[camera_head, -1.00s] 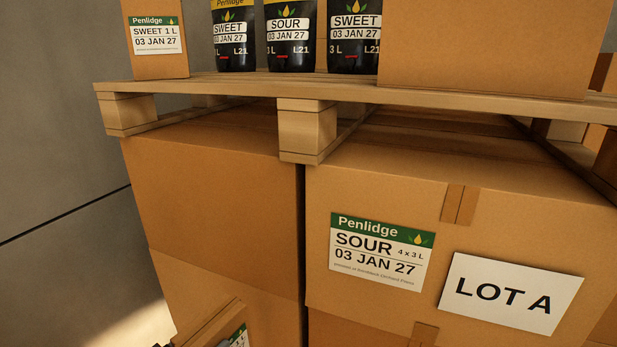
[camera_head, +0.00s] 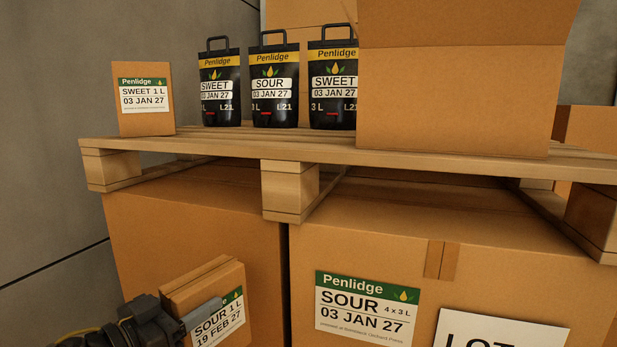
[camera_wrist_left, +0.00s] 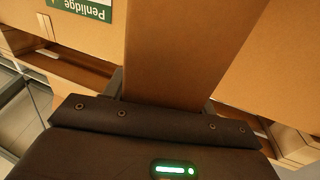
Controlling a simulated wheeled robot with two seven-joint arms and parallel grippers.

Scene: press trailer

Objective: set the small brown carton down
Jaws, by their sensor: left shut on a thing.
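The small brown carton (camera_head: 203,287), labelled SOUR 1 L 19 FEB 27, is at the lower left in the head view, tilted, in front of the big stacked cartons and below the pallet deck. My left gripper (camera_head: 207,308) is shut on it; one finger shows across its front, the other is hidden. In the left wrist view the carton (camera_wrist_left: 172,50) fills the middle between the fingers. Another small carton (camera_head: 143,98), labelled SWEET 1 L 03 JAN 27, stands upright at the left end of the wooden pallet (camera_head: 215,148). My right gripper is not in view.
Three black pouches (camera_head: 273,80), marked SWEET, SOUR and SWEET, stand in a row on the pallet. A large carton (camera_head: 455,95) stands right of them. Below are big cartons (camera_head: 500,260), one with a LOT A sign (camera_head: 500,330). A little bare deck shows beside the small carton.

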